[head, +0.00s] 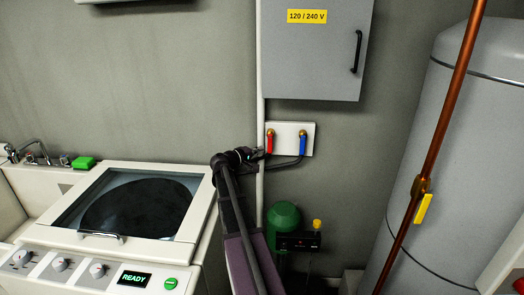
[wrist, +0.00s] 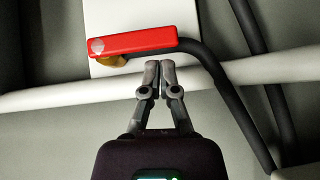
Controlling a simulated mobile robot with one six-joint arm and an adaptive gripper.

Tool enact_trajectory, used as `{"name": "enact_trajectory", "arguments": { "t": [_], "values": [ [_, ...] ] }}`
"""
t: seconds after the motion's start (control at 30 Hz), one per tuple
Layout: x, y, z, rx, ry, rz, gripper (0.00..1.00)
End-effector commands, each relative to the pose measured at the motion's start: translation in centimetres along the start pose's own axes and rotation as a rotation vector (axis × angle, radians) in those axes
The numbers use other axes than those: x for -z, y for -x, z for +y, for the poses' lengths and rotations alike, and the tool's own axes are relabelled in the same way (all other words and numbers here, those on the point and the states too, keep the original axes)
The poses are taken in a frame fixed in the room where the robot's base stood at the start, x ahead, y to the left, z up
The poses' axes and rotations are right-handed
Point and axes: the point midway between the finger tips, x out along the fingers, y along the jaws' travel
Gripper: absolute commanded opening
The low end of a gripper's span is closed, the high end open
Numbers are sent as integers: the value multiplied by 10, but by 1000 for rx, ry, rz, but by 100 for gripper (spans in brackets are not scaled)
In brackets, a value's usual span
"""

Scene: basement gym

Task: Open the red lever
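The red lever (head: 269,145) hangs downward from a brass valve on a white wall plate (head: 309,131). In the wrist view the red lever (wrist: 135,42) lies across the top, its brass fitting (wrist: 111,61) partly hidden behind it. My gripper (wrist: 160,66) is just below the lever in that view, its two fingertips together with nothing seen between them. In the head view my gripper (head: 259,155) is beside the lever's lower end, on its left. The fingers look apart from the lever, but the exact gap in depth is unclear.
A blue lever (head: 302,144) hangs right of the red one. Black hoses (head: 285,164) and a pale vertical pipe (head: 261,190) run close by. A grey electrical box (head: 315,50) is above. A washer (head: 125,205) stands left, a green device (head: 284,214) below.

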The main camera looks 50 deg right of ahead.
Motion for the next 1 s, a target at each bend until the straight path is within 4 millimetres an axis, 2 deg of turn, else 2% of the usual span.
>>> {"name": "enact_trajectory", "arguments": {
  "t": [0.17, 0.6, 0.8, 1.0],
  "values": [
    [15, 18, -2, -3, 2, 8, 0],
    [14, 92, -6, -3, 3, 12, 0],
    [14, 112, -8, -4, 3, 11, 0],
    [14, 118, -8, -4, 3, 10, 0]
  ]
}}
